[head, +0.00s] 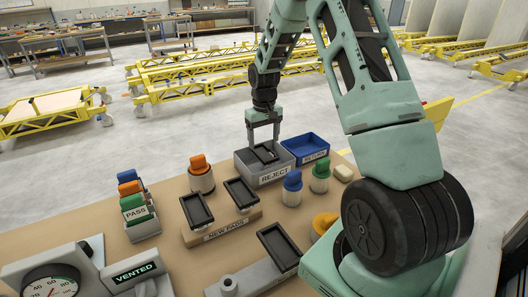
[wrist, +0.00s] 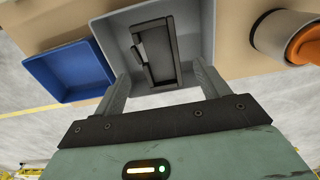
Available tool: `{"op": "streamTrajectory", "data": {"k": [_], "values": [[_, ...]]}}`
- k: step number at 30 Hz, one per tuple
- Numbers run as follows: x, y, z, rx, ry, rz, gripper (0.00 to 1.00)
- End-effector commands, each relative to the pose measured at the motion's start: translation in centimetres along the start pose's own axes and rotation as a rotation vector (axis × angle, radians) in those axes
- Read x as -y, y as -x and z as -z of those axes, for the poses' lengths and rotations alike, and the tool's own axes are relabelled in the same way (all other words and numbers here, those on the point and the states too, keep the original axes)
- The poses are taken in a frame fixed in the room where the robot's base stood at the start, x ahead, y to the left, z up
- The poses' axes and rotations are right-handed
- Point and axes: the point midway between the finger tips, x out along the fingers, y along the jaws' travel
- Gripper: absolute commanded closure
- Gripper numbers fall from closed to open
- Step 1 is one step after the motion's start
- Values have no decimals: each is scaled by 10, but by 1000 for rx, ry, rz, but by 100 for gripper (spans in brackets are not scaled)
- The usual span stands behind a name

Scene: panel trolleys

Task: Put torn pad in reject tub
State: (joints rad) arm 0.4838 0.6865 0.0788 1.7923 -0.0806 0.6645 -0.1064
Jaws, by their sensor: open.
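The grey reject tub (head: 270,176) stands at the back of the tan table with a REJECT label on its front. In the wrist view the tub (wrist: 108,32) lies below my gripper. A dark pad (wrist: 162,45) is inside it, with an uneven notch on its left edge; the pad also shows in the head view (head: 266,153). My gripper (head: 264,146) is over the tub, pointing down.
A blue tub (head: 307,149) stands right of the reject tub. An orange-topped canister (head: 202,176) stands left. Two dark pads lie on the NEW PADS holder (head: 222,229), another on a grey fixture (head: 278,246). Blue and green knobbed pieces stand in front of the tubs.

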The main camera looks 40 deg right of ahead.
Motion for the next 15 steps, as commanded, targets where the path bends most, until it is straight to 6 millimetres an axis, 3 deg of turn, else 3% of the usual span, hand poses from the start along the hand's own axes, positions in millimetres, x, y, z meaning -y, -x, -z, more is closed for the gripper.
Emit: {"op": "streamTrajectory", "data": {"k": [6, 15], "values": [[0, 39, 1, -3, -1, -1, 26], [1, 56, 0, 1, 1, 0, 26]]}}
